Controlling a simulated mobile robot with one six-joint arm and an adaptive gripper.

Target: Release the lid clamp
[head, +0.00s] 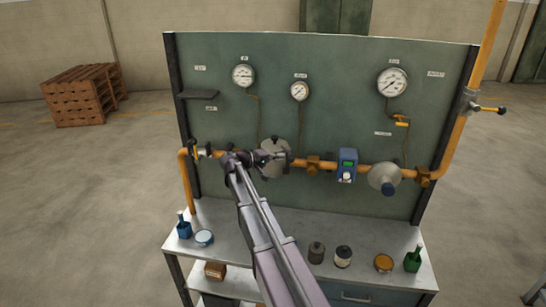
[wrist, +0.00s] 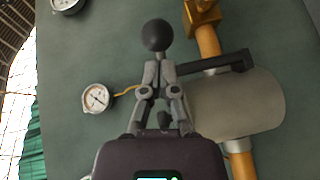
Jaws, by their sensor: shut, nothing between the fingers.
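A grey round housing (head: 274,148) sits on the orange pipe at the middle of the panel. In the wrist view its body (wrist: 240,105) is at the right, with a dark bar (wrist: 215,63) across its upper part, which looks like the lid clamp. A dark ball knob (wrist: 156,35) shows just beyond my fingertips; whether it joins the bar is hidden. My gripper (wrist: 160,70) is shut and empty, its tips just below the knob in the picture. I cannot tell if they touch it. In the head view my gripper (head: 270,157) is in front of the housing and partly hides it.
The orange pipe (head: 328,166) carries a blue device (head: 347,165) and another round grey fitting (head: 384,179) to the right. Gauges (head: 243,75) hang above on the green panel (head: 330,60). Bottles and tins stand on the bench (head: 225,222) below. Open space lies before the panel.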

